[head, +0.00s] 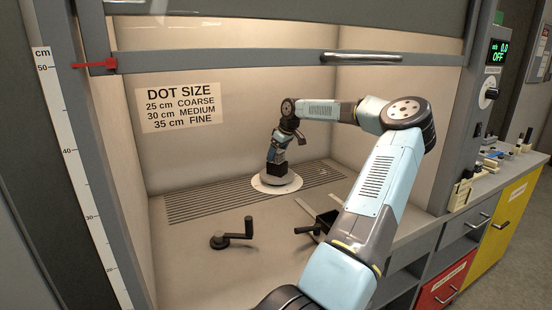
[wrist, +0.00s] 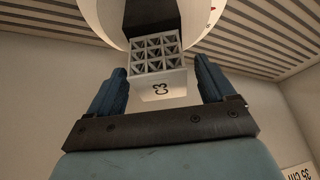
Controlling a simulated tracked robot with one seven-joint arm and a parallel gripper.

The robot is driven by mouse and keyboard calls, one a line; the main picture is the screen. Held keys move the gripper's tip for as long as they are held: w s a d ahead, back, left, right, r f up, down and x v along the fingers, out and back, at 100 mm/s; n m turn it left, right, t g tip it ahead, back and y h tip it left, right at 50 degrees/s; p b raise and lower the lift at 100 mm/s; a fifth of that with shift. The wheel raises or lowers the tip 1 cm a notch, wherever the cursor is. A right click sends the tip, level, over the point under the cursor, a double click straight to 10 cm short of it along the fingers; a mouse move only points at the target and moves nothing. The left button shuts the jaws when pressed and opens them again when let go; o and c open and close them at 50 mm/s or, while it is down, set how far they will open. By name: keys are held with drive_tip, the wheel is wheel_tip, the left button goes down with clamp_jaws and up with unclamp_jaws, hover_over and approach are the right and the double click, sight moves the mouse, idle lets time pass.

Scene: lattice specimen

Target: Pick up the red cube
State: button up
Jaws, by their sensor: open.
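I see no red cube in either view. My gripper (head: 278,153) is inside the hood, pointing down over a round white plate (head: 262,187). In the wrist view my gripper (wrist: 159,67) is open, with one blue finger on each side of a pale lattice specimen (wrist: 155,54). The specimen has a tab (wrist: 162,88) marked C3. There appears to be a gap between the fingers and the specimen. A black block (wrist: 152,14) adjoins the specimen's far side; in the head view this block (head: 276,169) is on the plate.
A slotted grille (head: 205,203) runs along the back. A raised sash with a bar handle (head: 362,57) crosses above. The left floor is mostly clear.

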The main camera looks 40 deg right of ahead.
drive_tip(key=shift+c, duration=0.4)
drive_tip(key=c, duration=1)
drive_tip(key=shift+r, duration=0.1)
